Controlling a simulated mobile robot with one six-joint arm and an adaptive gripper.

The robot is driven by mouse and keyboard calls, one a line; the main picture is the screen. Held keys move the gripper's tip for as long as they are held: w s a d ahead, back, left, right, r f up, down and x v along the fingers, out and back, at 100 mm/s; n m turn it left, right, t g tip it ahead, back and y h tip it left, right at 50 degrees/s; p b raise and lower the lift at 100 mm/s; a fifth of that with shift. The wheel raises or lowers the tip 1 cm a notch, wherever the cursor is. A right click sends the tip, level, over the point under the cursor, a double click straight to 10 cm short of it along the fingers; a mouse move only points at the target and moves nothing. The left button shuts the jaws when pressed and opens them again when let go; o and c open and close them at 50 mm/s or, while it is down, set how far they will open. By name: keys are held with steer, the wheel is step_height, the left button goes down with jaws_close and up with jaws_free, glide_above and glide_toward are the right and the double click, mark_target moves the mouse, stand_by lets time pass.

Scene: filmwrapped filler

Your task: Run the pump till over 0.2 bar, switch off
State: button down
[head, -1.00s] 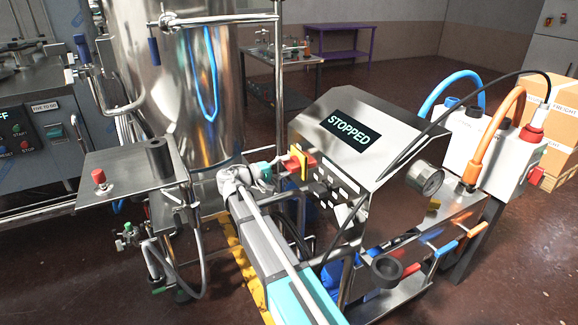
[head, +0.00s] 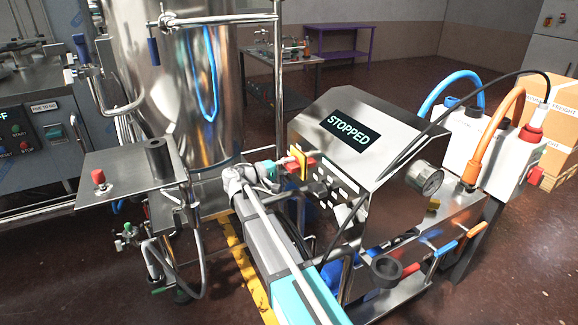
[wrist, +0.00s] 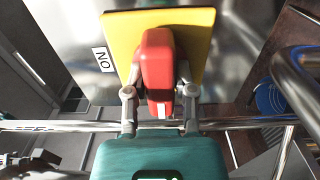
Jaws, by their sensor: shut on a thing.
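The pump unit's steel control box (head: 385,110) has a dark display (head: 349,132) reading STOPPED. On its left side is a rotary switch with a red handle (wrist: 157,65) on a yellow plate (wrist: 200,45). An ON label (wrist: 103,60) is beside the plate in the wrist view. My gripper (wrist: 159,95) has its two fingers on either side of the red handle, shut on it. In the head view my gripper (head: 284,168) is at the yellow plate (head: 299,162). A round pressure gauge (head: 424,178) is on the unit's right; its needle is too small to read.
A steel tank (head: 180,80) stands left of the pump unit. A small stand (head: 125,180) with a red button is in front of it. A metal rail (wrist: 60,125) crosses just below the switch in the wrist view. Blue and orange hoses (head: 492,135) arch at the right.

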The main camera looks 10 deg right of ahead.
stand_by(0.4)
steer(key=m, duration=1.3)
steer(key=shift+m, duration=1.9)
steer(key=shift+c, duration=2.2)
jaws_free()
